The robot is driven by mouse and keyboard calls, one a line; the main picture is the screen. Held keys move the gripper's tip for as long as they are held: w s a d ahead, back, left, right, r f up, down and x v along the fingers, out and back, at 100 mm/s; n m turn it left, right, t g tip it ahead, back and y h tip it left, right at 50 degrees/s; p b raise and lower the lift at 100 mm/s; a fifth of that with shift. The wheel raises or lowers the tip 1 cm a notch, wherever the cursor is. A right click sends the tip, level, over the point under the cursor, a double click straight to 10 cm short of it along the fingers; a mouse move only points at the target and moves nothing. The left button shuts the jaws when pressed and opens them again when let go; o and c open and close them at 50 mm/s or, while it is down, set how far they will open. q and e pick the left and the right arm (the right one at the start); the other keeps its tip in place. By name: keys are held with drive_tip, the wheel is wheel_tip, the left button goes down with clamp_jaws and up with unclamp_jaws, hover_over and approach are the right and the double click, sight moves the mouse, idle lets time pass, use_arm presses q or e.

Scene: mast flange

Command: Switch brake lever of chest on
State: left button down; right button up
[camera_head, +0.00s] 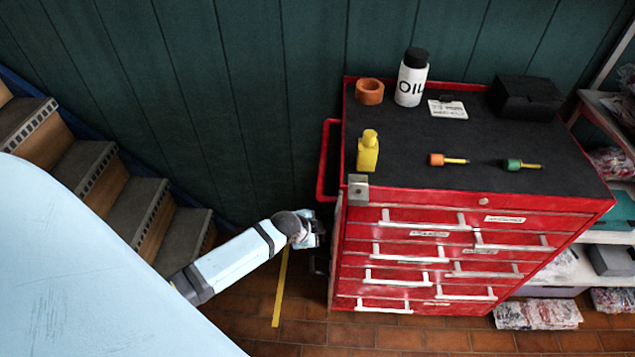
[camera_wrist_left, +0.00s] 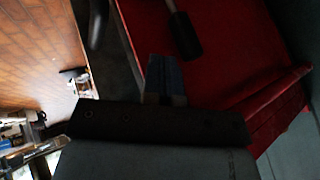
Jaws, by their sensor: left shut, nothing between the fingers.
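The red tool chest (camera_head: 410,262) stands against the wall, with several drawers in front and a black top. My left gripper (camera_head: 318,233) is beside the chest's left side, low, below the red side handle (camera_head: 325,160). In the left wrist view the shut fingers (camera_wrist_left: 165,90) point along the red side panel (camera_wrist_left: 225,60), empty. A lever with a dark grip (camera_wrist_left: 186,36) and a thin rod shows against that panel, just beyond and right of the fingertips. It looks like the brake lever; I cannot tell its position. It is not clear in the head view. My right gripper is out of view.
On the chest top stand an oil bottle (camera_head: 411,78), orange tape (camera_head: 369,91), a yellow bottle (camera_head: 368,151), two screwdrivers (camera_head: 448,160) and a black box (camera_head: 525,96). Stairs (camera_head: 125,205) lie at the left. Tiled floor (camera_head: 300,335) is clear before the chest.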

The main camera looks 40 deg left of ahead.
use_arm(q)
drive_tip(key=w+v, duration=0.1)
drive_tip(key=v, duration=0.5)
drive_tip(key=shift+s+a+r, duration=0.25)
drive_tip(key=shift+a+r, duration=0.15)
drive_tip(key=shift+r, duration=0.2)
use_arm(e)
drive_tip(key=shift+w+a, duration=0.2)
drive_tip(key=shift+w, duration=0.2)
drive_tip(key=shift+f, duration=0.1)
